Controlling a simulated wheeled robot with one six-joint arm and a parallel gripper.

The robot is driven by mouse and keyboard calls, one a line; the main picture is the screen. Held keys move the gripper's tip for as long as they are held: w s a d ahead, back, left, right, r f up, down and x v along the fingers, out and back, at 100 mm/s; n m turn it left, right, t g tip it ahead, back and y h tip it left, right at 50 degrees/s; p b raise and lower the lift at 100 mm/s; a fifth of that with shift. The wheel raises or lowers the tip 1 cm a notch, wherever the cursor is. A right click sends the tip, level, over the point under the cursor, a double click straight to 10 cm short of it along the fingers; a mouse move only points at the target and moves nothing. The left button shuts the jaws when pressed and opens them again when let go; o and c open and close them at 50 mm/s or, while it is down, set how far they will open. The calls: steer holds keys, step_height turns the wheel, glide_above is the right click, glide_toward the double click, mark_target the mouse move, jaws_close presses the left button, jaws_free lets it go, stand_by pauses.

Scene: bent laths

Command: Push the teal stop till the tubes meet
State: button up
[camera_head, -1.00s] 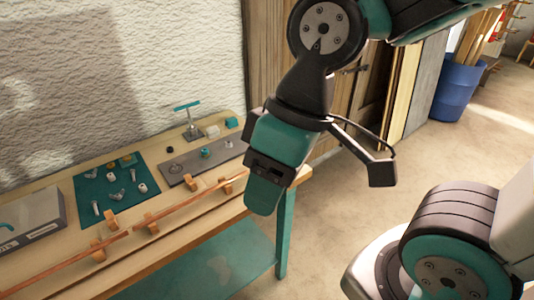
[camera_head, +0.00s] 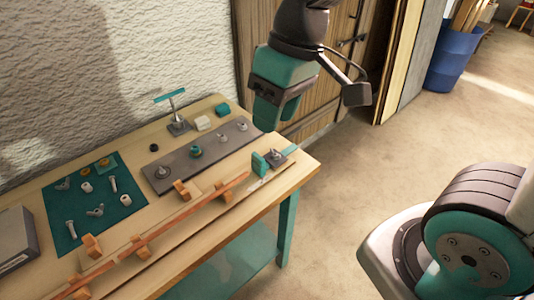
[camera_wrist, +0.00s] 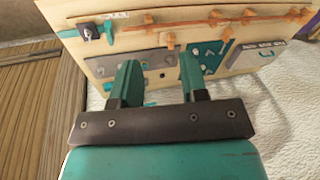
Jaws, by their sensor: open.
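The teal stop (camera_head: 260,163) stands upright at the right end of the bench, beside a dark metal block (camera_head: 277,158) with a teal strip. It also shows in the wrist view (camera_wrist: 109,31). A copper-coloured tube (camera_head: 215,195) runs in wooden holders, its right end close to the stop; whether they touch is unclear. Another tube (camera_head: 100,270) lies in line to the left; I cannot tell whether the two tubes touch. My gripper (camera_head: 272,110) is open and empty, above and behind the stop. Its two fingers show apart in the wrist view (camera_wrist: 160,68).
A grey plate (camera_head: 170,178) with knobs, a teal mat (camera_head: 75,228) with hardware and a small teal-topped stand (camera_head: 178,122) lie behind the tubes. A grey box (camera_head: 14,240) sits at left. The bench's front right edge is clear.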

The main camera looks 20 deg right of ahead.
mark_target(258, 156)
steer(key=w+d+f+m+h+b, duration=0.15)
steer(key=w+f, duration=0.25)
steer(key=w, duration=0.4)
steer(key=w+d+f+m+h, duration=0.15)
steer(key=w+f, duration=0.25)
steer(key=w, duration=0.4)
steer(key=shift+n, duration=0.3)
step_height(258, 156, down, 17)
steer(key=shift+d+r+p, duration=0.1)
steer(key=shift+p, duration=1.05)
steer(key=shift+f, duration=0.6)
jaws_close()
